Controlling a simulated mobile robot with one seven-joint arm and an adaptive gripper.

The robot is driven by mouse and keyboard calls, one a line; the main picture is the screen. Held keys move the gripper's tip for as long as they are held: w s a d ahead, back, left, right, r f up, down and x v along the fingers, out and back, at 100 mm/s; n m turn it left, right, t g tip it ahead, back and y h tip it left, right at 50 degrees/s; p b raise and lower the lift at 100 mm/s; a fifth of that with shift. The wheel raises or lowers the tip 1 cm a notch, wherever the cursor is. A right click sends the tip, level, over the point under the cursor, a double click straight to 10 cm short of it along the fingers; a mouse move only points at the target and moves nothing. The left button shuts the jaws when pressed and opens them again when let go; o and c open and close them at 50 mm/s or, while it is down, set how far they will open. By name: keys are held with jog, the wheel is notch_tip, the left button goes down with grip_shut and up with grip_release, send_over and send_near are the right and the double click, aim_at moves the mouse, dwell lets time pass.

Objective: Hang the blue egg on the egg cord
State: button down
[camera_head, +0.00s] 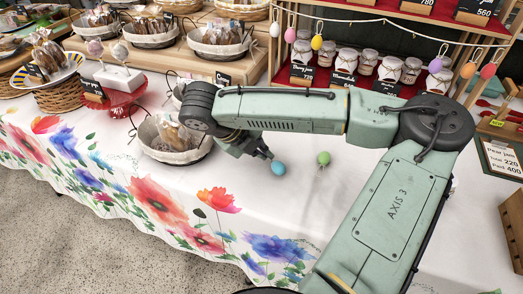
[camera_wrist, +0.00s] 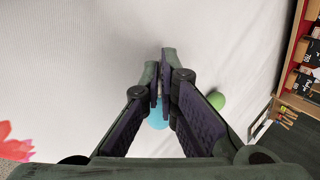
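The blue egg (camera_head: 278,168) is at the fingertips of my gripper (camera_head: 266,154), low over or on the white tablecloth. In the wrist view the blue egg (camera_wrist: 158,120) shows partly between the two fingers. The fingertips of my gripper (camera_wrist: 163,82) are close together with a narrow gap. Something small and pale shows in that gap. I cannot tell whether it is the egg's loop or whether it is gripped. The egg cord (camera_head: 360,20) runs across the front of the wooden shelf, with several coloured eggs hanging from it.
A green egg (camera_head: 323,158) lies on the tablecloth (camera_head: 250,200) to the right; it also shows in the wrist view (camera_wrist: 217,100). A lined basket (camera_head: 160,142) of baked goods stands left of my gripper. Jars (camera_head: 368,62) stand on the red shelf behind. A price board (camera_head: 500,158) is at the right.

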jog(key=shift+f, duration=0.25)
jog(key=c, duration=2.3)
grip_release()
jog(key=o, duration=0.5)
jog(key=v, duration=1.2)
jog(key=shift+a+r, duration=0.1)
